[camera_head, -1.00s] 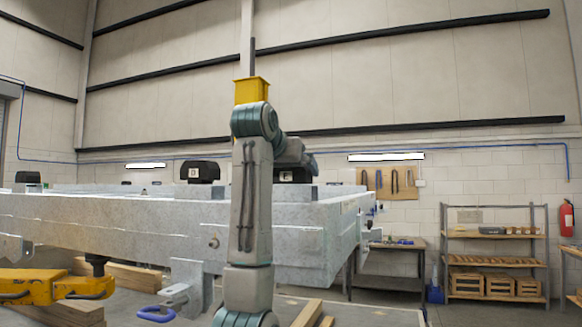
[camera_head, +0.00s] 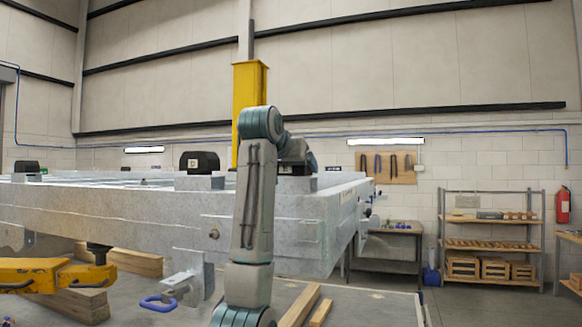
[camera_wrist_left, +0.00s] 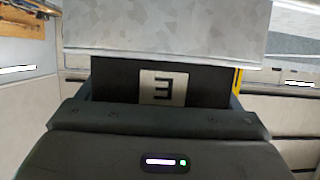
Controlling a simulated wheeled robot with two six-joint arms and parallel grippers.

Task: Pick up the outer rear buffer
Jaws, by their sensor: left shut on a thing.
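A black block with a white label, reading as an upside-down E (camera_wrist_left: 162,88), fills the upper middle of the left wrist view. My left gripper (camera_wrist_left: 158,115) is shut on this block, and the jaws cover its lower part. In the head view my left arm rises in front of the trailer frame and bends right at the top, hiding most of the gripper and block. Another black buffer, labelled D (camera_head: 200,162), sits on the grey trailer frame (camera_head: 110,208) to the left. My right gripper is not in view.
Yellow clamp-like equipment (camera_head: 50,273) and wooden beams (camera_head: 130,260) are low at the left. A yellow post (camera_head: 245,85) stands behind my arm. A workbench (camera_head: 388,245) and shelves (camera_head: 490,243) stand at the back right. A grey surface (camera_wrist_left: 165,25) is close above the labelled block.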

